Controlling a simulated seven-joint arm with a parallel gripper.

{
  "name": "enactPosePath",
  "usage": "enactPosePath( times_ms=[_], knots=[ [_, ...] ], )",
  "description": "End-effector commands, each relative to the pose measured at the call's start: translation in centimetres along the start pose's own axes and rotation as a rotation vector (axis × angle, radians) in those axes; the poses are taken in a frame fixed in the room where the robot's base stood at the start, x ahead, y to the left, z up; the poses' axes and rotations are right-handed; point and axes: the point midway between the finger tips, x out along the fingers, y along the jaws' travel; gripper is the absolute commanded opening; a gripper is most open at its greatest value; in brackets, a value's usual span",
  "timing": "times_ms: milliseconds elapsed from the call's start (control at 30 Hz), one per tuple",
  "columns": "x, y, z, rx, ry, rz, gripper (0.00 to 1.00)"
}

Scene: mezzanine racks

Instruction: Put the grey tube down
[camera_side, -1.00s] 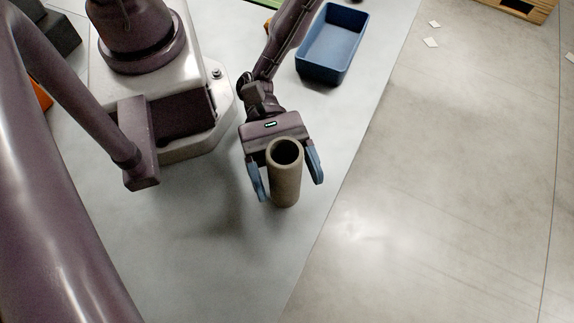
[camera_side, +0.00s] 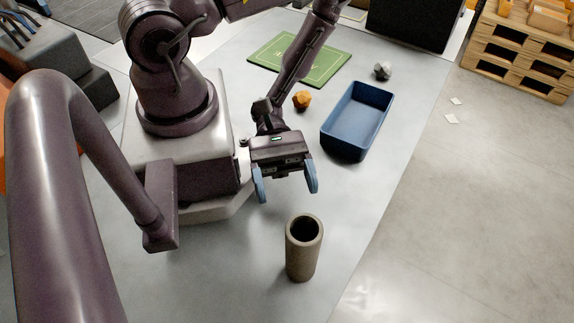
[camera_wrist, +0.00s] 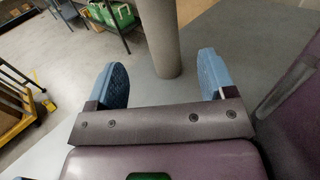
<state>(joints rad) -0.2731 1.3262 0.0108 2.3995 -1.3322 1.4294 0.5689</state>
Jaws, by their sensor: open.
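The grey tube (camera_side: 302,258) stands upright on the light grey table top, its open end facing up. It is a plain brownish-grey cylinder. My gripper (camera_side: 287,195) is behind the tube in the side view, with its two blue fingers spread and nothing between them. The tube is clear of the fingers there. In the wrist view the tube (camera_wrist: 161,38) shows beyond and between the open fingertips, its foot on the grey surface and its top out of the picture.
A blue bin (camera_side: 356,122) stands behind to the right. An orange lump (camera_side: 302,100) and a grey faceted lump (camera_side: 382,70) lie near it. A green mat (camera_side: 325,62) lies farther back. The table around the tube is clear.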

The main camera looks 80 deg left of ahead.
Motion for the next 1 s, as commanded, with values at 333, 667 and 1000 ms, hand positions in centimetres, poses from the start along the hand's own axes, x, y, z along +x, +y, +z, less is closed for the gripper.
enactPosePath(
  times_ms=[333, 667, 1000],
  knots=[
    [-0.9, 1.2, 2.5, 0.134, 0.036, -0.135, 0.77],
    [-3.6, 2.6, 9.4, 0.564, 0.296, -0.58, 0.77],
    [-7.8, 4.1, 16.3, 1.024, 0.785, -0.902, 0.77]
  ],
)
